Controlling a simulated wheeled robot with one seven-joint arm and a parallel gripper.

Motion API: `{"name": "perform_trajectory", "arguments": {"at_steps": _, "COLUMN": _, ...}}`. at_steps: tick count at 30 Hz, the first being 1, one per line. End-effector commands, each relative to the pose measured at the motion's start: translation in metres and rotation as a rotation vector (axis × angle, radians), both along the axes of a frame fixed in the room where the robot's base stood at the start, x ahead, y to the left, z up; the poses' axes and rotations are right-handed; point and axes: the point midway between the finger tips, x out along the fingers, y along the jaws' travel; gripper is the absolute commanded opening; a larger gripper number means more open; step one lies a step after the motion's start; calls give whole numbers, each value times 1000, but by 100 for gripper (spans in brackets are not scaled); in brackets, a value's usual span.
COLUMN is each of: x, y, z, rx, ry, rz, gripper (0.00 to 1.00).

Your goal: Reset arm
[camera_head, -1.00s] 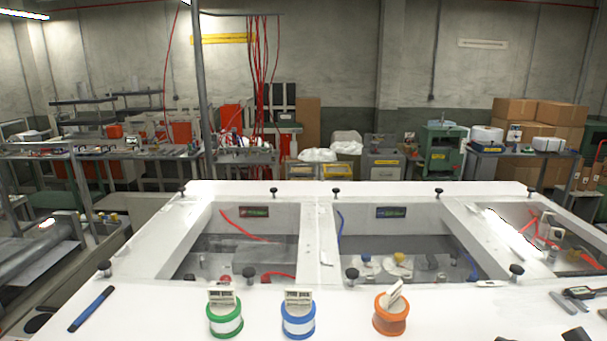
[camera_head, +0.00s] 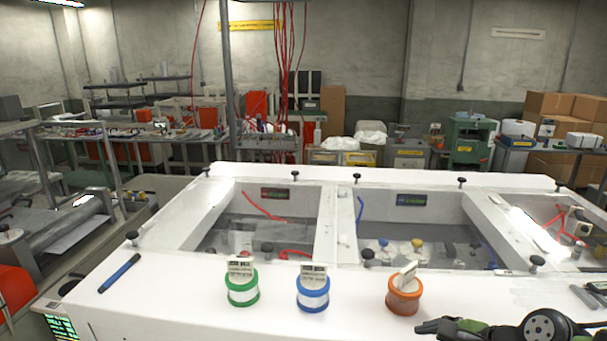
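My gripper (camera_head: 424,327) shows at the lower right, black and green, with the dark arm behind it. It points left over the front of the white bench (camera_head: 190,310), to the right of and in front of the orange spool (camera_head: 404,302). It is seen from the side, so the gap between its fingers cannot be made out. Nothing is seen held in it. Most of my arm is cut off by the bottom edge.
A green spool (camera_head: 242,297) and a blue spool (camera_head: 312,300) stand on the bench front, with small pale blocks on top. A blue pen-like tool (camera_head: 119,272) lies at left. Recessed bays (camera_head: 265,238) lie behind. Rollers (camera_head: 75,225) stand far left.

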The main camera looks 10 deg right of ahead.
Motion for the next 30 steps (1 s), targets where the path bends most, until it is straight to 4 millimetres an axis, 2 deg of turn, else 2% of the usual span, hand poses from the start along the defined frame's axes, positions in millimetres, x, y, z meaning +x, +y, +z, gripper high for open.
{"name": "perform_trajectory", "arguments": {"at_steps": 1, "x": 0, "y": 21, "z": -3, "rx": -102, "ry": -2, "rz": 121, "gripper": 100}}
{"name": "perform_trajectory", "arguments": {"at_steps": 4, "x": -9, "y": 62, "z": -5, "rx": -349, "ry": -15, "rz": 415, "gripper": 100}}
{"name": "perform_trajectory", "arguments": {"at_steps": 6, "x": -23, "y": 87, "z": -4, "rx": -528, "ry": -40, "rz": 636, "gripper": 100}}
{"name": "perform_trajectory", "arguments": {"at_steps": 10, "x": -58, "y": 119, "z": -2, "rx": -830, "ry": -120, "rz": 1023, "gripper": 100}}
{"name": "perform_trajectory", "arguments": {"at_steps": 15, "x": -97, "y": 130, "z": 0, "rx": -1091, "ry": -229, "rz": 1365, "gripper": 100}}
{"name": "perform_trajectory", "arguments": {"at_steps": 18, "x": -106, "y": 129, "z": 1, "rx": -1152, "ry": -258, "rz": 1449, "gripper": 100}}
{"name": "perform_trajectory", "arguments": {"at_steps": 30, "x": -108, "y": 128, "z": 1, "rx": -1164, "ry": -263, "rz": 1467, "gripper": 100}}
